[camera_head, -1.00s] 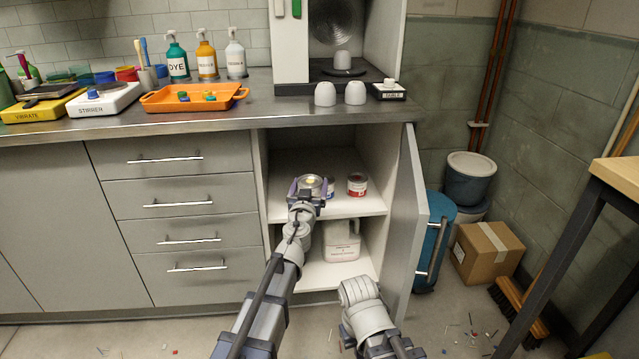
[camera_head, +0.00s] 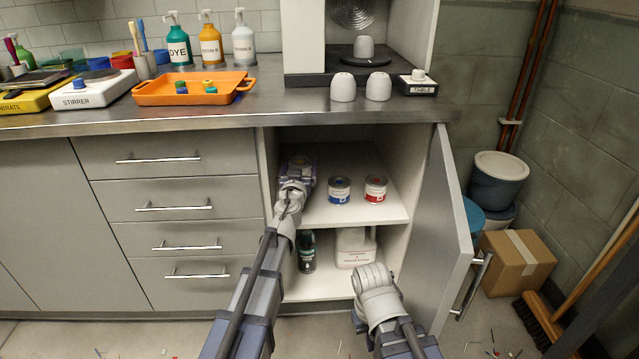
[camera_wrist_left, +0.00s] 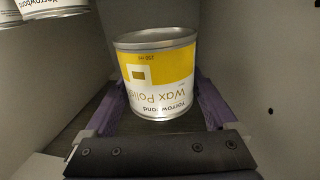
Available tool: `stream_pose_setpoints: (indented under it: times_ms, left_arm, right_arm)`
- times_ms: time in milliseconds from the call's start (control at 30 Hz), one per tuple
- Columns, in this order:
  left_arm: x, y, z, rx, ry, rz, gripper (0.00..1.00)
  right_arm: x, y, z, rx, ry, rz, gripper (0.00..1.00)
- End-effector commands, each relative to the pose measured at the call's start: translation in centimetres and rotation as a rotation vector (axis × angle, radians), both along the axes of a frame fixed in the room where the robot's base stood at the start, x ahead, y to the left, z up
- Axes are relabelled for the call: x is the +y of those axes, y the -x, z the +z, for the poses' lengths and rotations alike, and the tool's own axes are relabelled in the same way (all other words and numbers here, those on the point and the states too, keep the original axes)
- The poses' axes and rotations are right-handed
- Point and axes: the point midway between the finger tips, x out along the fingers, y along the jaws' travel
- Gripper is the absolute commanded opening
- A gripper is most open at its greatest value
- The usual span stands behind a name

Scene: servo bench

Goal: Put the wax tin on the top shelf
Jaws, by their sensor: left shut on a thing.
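The wax tin (camera_wrist_left: 158,75) is a round metal tin with a yellow and white label, upside down in the left wrist view. My left gripper (camera_wrist_left: 160,105) is shut on it, with purple fingers at its two sides. In the head view my left gripper (camera_head: 299,168) is inside the open cupboard, at the left over the top shelf (camera_head: 355,211), and hides most of the tin. I cannot tell whether the tin touches the shelf. Of my right arm only a grey link shows low in the head view; its gripper is not visible.
A blue-label tin (camera_head: 339,190) and a red-label tin (camera_head: 376,189) stand on the top shelf, right of my left gripper. A dark bottle (camera_head: 306,252) and a white jug (camera_head: 355,248) stand on the lower shelf. The cupboard door (camera_head: 442,235) is open at the right.

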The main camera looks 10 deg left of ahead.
Motion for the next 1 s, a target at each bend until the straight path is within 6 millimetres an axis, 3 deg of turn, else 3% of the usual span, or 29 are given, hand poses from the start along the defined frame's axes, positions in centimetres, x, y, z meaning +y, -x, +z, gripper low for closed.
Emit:
stream_pose_setpoints:
  times_ms: [333,667,1000]
  left_arm:
    - [0.0,0.0,-5.4,0.000,0.000,0.000,0.13]
    - [0.0,0.0,-6.2,0.000,0.000,0.000,0.13]
    - [0.0,0.0,-9.8,0.000,0.000,0.000,0.13]
  right_arm:
    - [0.0,0.0,-5.4,-0.001,0.000,-0.011,0.00]
    - [0.0,0.0,-6.2,-0.002,0.000,-0.011,0.00]
    - [0.0,-0.1,-9.8,-0.005,-0.001,-0.011,0.00]
